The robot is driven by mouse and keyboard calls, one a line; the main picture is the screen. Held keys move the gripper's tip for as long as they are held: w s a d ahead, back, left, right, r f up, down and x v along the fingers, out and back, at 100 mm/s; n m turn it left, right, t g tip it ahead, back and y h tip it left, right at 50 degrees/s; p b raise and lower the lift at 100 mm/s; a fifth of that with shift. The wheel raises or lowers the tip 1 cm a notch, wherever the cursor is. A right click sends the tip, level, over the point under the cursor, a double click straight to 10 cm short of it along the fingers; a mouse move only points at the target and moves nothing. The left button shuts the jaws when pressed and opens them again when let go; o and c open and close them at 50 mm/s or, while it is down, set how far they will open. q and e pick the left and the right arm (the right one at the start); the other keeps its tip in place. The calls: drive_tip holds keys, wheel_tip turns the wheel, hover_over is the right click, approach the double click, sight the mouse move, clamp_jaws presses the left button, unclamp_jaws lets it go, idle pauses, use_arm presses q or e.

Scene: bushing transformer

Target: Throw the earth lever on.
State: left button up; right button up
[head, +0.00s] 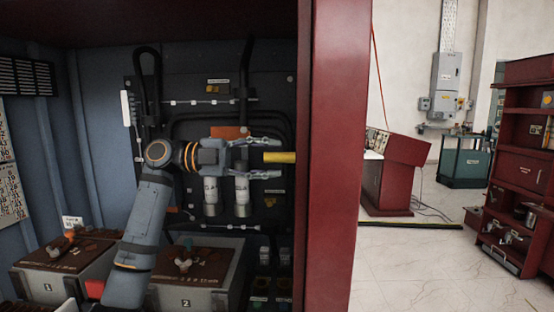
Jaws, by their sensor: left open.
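A short yellow bar (280,157), which looks like the handle of the earth lever, lies level at the right side of the cabinet, by the red door post. Its right end meets the post's edge and its mount is hidden. My left gripper (274,159) is open, pointing right. Its two fingertips are above and below the bar's left end, with gaps visible on both sides. I cannot tell from this view whether they are at the same depth as the bar. My right gripper is not in view.
The red post (335,160) stands just right of the bar. Behind my gripper are a dark panel with cables and two grey cylinders (242,195). Boxes marked 1 (48,288) and 2 (187,302) stand below. Open floor (430,275) lies outside, right.

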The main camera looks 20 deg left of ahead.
use_arm(q)
drive_tip(key=v, duration=1)
